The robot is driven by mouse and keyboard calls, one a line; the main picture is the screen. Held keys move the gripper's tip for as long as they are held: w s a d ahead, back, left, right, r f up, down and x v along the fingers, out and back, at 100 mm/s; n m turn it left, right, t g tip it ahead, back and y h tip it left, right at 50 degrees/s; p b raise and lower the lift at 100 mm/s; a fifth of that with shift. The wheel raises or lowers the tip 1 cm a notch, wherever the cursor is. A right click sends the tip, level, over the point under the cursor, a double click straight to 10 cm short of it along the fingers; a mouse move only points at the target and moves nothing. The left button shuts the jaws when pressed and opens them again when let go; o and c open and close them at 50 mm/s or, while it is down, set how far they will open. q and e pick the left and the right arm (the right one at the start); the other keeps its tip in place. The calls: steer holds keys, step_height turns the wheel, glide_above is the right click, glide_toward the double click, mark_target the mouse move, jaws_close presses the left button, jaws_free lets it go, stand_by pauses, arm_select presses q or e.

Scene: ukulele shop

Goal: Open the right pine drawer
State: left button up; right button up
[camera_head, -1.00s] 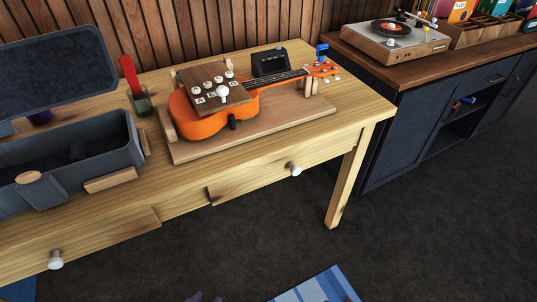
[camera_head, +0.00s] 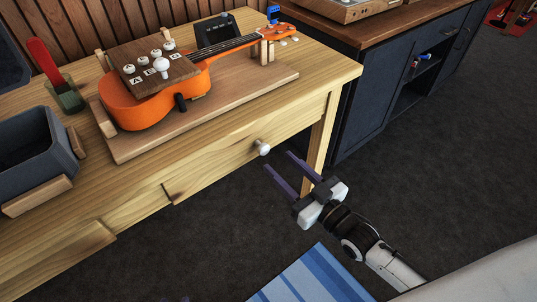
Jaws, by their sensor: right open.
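The right pine drawer (camera_head: 222,168) is in the front of the pine table and looks shut. Its round white knob (camera_head: 263,147) is near the middle of its front. My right gripper (camera_head: 278,160) is open and empty, its two purple fingers pointing toward the knob. The fingertips are just below and right of the knob in the picture, with the knob not between them. I cannot tell how far apart they are in depth. A small dark tip at the bottom edge may be my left gripper (camera_head: 185,299); the rest is out of frame.
An orange ukulele (camera_head: 150,105) lies on a wooden board on the table (camera_head: 215,127). A grey case (camera_head: 40,150) and a green cup (camera_head: 68,97) stand left. A table leg (camera_head: 318,145) is close behind my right gripper. A dark cabinet (camera_head: 372,100) stands right.

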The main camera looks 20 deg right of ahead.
mark_target(266, 150)
steer(key=x, duration=0.6)
steer(key=shift+b, duration=0.3)
jaws_close()
